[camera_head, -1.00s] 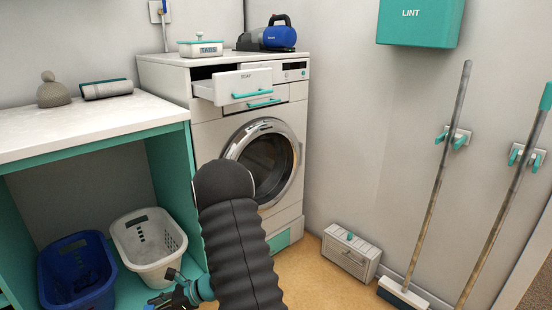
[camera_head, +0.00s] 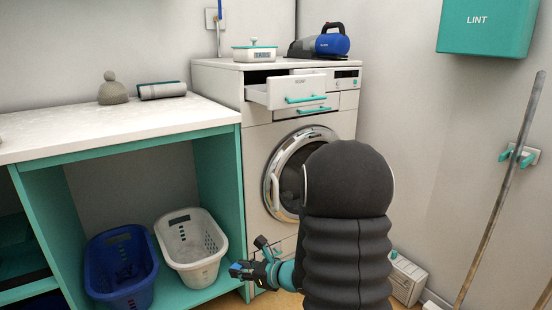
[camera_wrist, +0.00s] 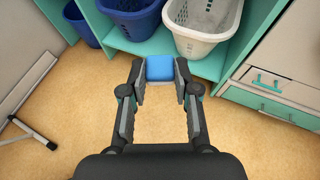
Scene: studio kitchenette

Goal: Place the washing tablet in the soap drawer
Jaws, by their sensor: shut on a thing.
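In the wrist view my gripper (camera_wrist: 160,75) is shut on a small blue washing tablet (camera_wrist: 160,69), held between the fingertips above the floor. The soap drawer (camera_head: 290,92) is pulled open at the upper front of the white washing machine (camera_head: 257,141). The drawer is well above my gripper and to its right. The inside of the drawer is mostly hidden by its front panel.
A blue basket (camera_head: 121,266) and a white basket (camera_head: 196,249) stand under the counter (camera_head: 100,125). A broom handle (camera_head: 498,190) hangs on the right wall.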

